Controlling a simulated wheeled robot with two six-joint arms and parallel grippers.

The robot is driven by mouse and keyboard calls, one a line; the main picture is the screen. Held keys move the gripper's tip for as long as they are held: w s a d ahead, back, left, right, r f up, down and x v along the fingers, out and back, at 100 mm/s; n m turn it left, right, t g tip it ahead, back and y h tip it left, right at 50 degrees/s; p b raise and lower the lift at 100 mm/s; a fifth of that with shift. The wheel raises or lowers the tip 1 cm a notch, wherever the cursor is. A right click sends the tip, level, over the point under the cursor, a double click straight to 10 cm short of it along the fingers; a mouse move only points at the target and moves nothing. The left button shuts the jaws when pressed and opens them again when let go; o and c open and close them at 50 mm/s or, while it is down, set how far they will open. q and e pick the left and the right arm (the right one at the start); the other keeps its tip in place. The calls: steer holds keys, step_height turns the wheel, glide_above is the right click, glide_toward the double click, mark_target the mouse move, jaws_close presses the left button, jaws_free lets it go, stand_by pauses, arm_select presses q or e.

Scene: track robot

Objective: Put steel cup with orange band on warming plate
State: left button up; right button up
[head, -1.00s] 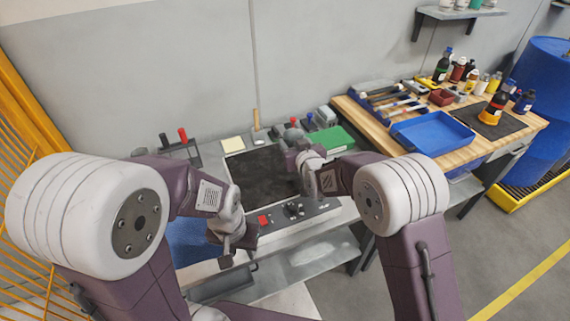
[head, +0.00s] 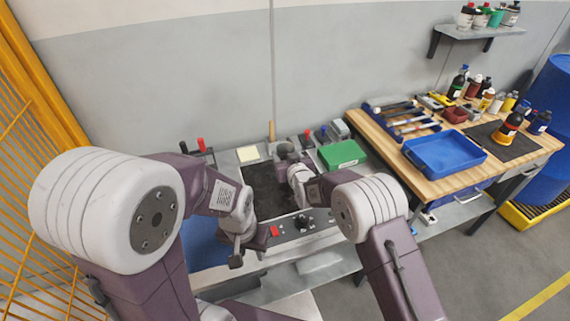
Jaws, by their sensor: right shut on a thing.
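My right gripper (head: 288,158) is shut on a small grey, cup-like thing (head: 285,149) over the far side of the black square plate (head: 262,191). I cannot make out an orange band on it, as my wrist hides part of it. I cannot tell whether it touches the plate or is above it. The black plate lies on the grey bench behind a control strip (head: 305,222) with a red button and dark knobs. It may be the warming plate. My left gripper (head: 243,253) hangs at the bench's front left, away from the plate; its fingers are too small to read.
Behind the plate are a yellow pad (head: 248,153), a wooden handle (head: 271,131) and red-handled tools (head: 201,145). A green box (head: 342,155) stands right of it. A wooden bench (head: 381,136) with a blue tray (head: 443,168) and bottles is farther right.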

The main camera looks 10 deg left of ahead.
steer(key=shift+a+f, duration=0.1)
steer(key=shift+a, duration=0.1)
step_height(320, 180, down, 3)
steer(key=shift+f, duration=0.1)
steer(key=shift+w+f, duration=0.1)
steer(key=shift+f, duration=0.3)
steer(key=shift+f, duration=0.15)
steer(key=o, duration=1.3)
steer(key=shift+o, duration=0.2)
